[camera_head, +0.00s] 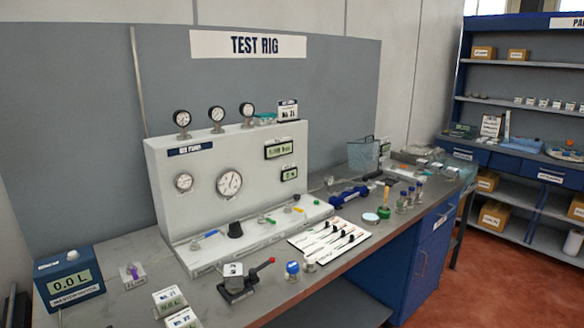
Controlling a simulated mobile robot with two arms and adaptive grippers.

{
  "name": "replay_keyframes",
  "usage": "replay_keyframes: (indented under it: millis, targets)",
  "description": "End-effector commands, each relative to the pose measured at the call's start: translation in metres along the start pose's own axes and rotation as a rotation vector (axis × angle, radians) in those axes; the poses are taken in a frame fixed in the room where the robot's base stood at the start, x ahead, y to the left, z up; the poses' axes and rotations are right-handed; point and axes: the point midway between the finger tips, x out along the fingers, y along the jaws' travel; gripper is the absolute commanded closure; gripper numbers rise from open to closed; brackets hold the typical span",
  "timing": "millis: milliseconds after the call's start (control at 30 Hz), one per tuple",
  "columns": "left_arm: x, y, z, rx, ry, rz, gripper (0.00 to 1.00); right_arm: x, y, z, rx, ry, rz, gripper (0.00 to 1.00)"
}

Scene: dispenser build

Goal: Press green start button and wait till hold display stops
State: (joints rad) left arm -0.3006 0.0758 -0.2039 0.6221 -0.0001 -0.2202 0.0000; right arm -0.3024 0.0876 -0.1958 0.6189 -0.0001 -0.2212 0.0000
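The light grey test rig panel (205,160) stands on the bench with round gauges on its face and top. A larger greenish display (279,149) is at its upper right, and a smaller display (289,174) sits below it; their digits are too small to read surely. Along the sloping front ledge are small coloured controls, including a green part (269,221) right of a black knob (235,230). I cannot tell which part is the green start button. Neither of my grippers can be made out in this view.
A blue box reading 0.0 L (70,280) stands at the front left. A white board with black knobs (328,240), a green-handled tool (384,205) and small bottles crowd the right. Shelves (525,67) stand beyond.

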Motion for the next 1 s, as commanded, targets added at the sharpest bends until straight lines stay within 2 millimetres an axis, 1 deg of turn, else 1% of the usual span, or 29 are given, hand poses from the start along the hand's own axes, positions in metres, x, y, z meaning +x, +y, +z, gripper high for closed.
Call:
replay_keyframes:
  millis: [300, 633, 667, 1000]
  targets:
    - [0.000, -0.006, 0.001, -0.004, -0.001, -0.007, 0.59, 0.000, -0.015, -0.004, 0.001, 0.007, -0.018, 1.00]
    - [0.000, -0.006, 0.002, -0.004, -0.002, -0.007, 0.59, 0.000, -0.011, -0.005, -0.002, 0.008, -0.013, 1.00]
    - [0.000, -0.006, 0.002, -0.004, -0.002, -0.007, 0.60, 0.000, -0.010, -0.005, -0.002, 0.008, -0.012, 1.00]
    - [0.000, -0.005, 0.002, -0.002, -0.003, -0.006, 0.90, 0.000, -0.004, -0.004, -0.001, 0.006, -0.005, 1.00]
